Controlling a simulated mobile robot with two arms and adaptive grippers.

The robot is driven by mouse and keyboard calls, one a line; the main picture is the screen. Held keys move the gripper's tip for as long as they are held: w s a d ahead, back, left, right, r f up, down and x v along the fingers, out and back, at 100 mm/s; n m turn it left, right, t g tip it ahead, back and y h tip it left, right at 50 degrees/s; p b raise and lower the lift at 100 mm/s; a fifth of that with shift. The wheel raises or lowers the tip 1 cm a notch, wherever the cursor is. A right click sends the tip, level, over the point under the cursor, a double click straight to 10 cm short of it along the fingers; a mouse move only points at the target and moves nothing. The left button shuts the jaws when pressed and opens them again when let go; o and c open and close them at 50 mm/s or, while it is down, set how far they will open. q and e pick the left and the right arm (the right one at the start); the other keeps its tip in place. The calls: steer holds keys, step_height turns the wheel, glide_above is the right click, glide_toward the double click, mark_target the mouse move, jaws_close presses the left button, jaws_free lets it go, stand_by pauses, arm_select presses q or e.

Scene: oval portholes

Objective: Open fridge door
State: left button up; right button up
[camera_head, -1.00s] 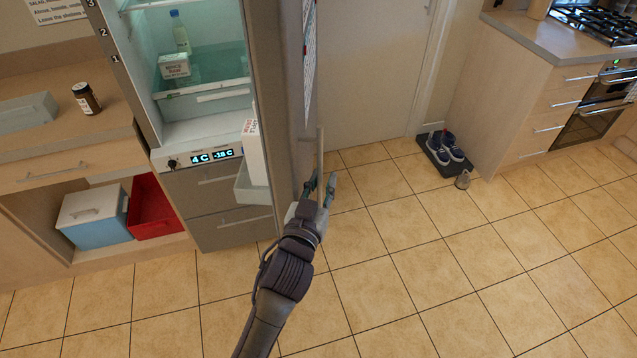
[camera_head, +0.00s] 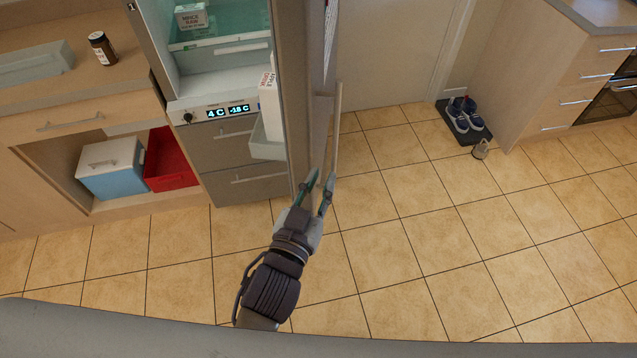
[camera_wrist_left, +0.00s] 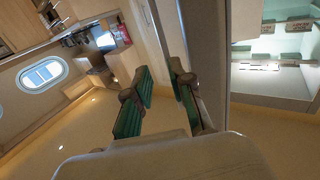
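The tall grey fridge stands at the left in the head view with its door (camera_head: 302,95) swung open, seen nearly edge-on. A long pale bar handle (camera_head: 338,130) runs down the door's outer side. My left gripper (camera_head: 320,180) is at the lower end of the handle, its fingers apart. In the left wrist view the gripper (camera_wrist_left: 160,92) shows two green-padded fingers with a gap, beside the door panel (camera_wrist_left: 205,60); I cannot tell if either finger touches it. The lit fridge interior (camera_wrist_left: 275,70) shows at right. My right gripper is not in view.
A white carton (camera_head: 268,100) stands in the door's lower shelf (camera_head: 266,145). A blue-and-white cooler (camera_head: 110,170) and a red crate (camera_head: 167,160) sit under the left counter. Shoes (camera_head: 463,115) lie on a mat by the right cabinets. The tiled floor (camera_head: 430,240) before the fridge is clear.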

arm_select(q)
steer(key=shift+s+a, duration=0.1)
steer(key=shift+s, duration=0.2)
